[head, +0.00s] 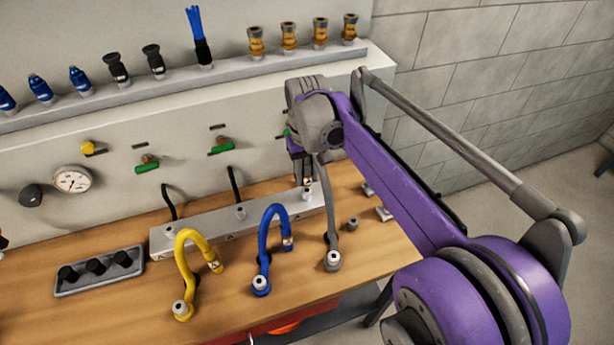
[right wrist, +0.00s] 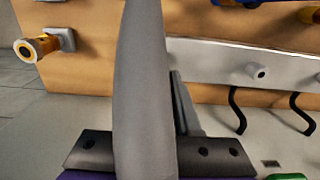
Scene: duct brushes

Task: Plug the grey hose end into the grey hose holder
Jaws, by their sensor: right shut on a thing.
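The grey hose (head: 327,195) rises from its fitting (head: 333,260) on the table and bends up into my right gripper (head: 303,168). It also fills the middle of the right wrist view (right wrist: 146,85). The right gripper is shut on it, near its end. The grey hose end (head: 307,181) shows just below the fingers, close above a pale post (head: 307,194) at the right of the metal bar (head: 205,230). That post looks like the grey hose holder. I cannot tell whether the end and post touch. My left gripper is not in view.
A blue hose (head: 264,240) and a yellow hose (head: 183,250) stand left of the grey one. The wall panel with green-handled valves (head: 147,163) stands behind. Small grey blocks (head: 384,213) sit at right.

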